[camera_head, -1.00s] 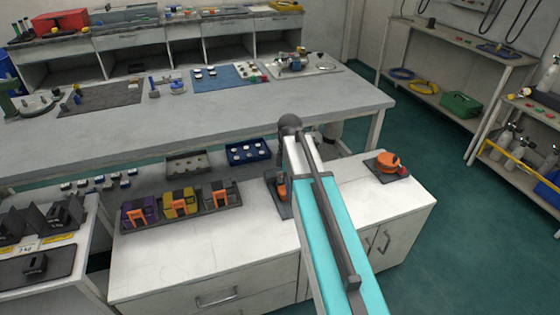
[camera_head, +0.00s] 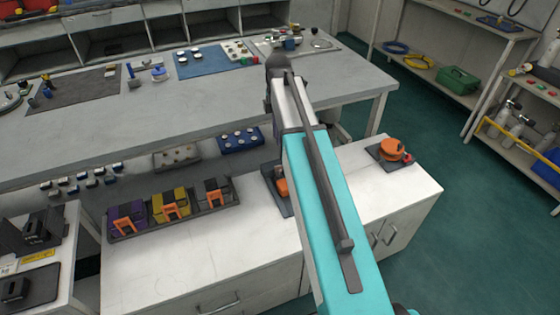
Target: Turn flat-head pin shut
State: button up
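I cannot make out a flat-head pin in the head view. A metal fitting assembly with small coloured parts (camera_head: 288,42) stands on a light plate (camera_head: 322,43) at the back right of the long grey bench (camera_head: 200,112); its details are too small to tell. My teal and white arm reaches forward over the white cabinet towards the bench, ending at a dark joint just in front of that plate. My gripper does not show; it is hidden beyond the arm's end.
A white cabinet (camera_head: 190,265) in front carries a tray with purple, yellow and grey boxes (camera_head: 172,204) and an orange round device (camera_head: 393,149). A blue mat (camera_head: 203,61) and a white board with coloured buttons (camera_head: 238,52) lie on the bench. Teal floor is free at right.

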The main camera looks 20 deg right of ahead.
jog(key=shift+d+f, duration=0.15)
jog(key=shift+f, duration=6.8)
grip_shut()
